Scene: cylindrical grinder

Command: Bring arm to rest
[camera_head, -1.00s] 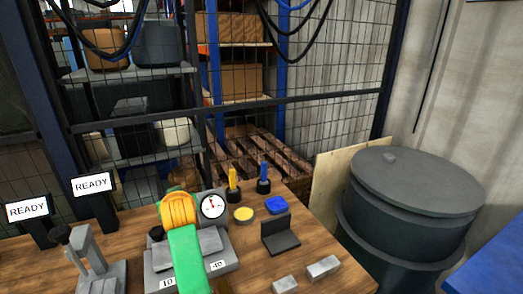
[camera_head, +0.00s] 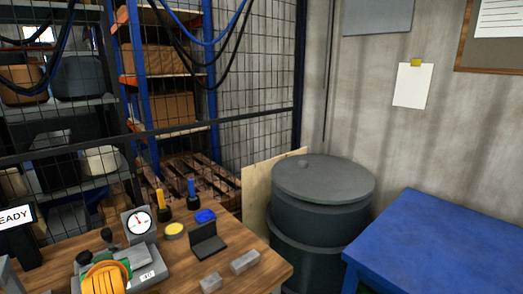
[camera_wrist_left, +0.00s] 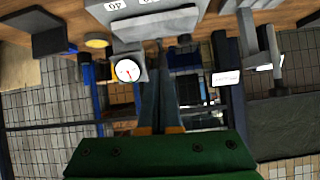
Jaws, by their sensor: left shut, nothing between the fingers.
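My left arm shows in the head view as an orange and green section (camera_head: 105,277) at the bottom left, in front of the dial gauge fixture on the wooden bench. Its fingers cannot be made out there. In the left wrist view my left gripper (camera_wrist_left: 160,50) has its two dark fingers together, shut and empty. The fingers point toward the grey fixture (camera_wrist_left: 155,25) and the white-faced dial gauge (camera_wrist_left: 128,71); whether they touch anything cannot be told. The dial gauge also shows in the head view (camera_head: 139,222). My right gripper is in neither view.
On the bench (camera_head: 240,282) stand a yellow-topped disc (camera_head: 174,230), a blue block (camera_head: 205,216), a dark angle plate (camera_head: 208,242), grey metal blocks (camera_head: 244,262) and two upright handled tools. A dark drum (camera_head: 322,205) and a blue table (camera_head: 440,240) stand right. Mesh fencing is behind.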

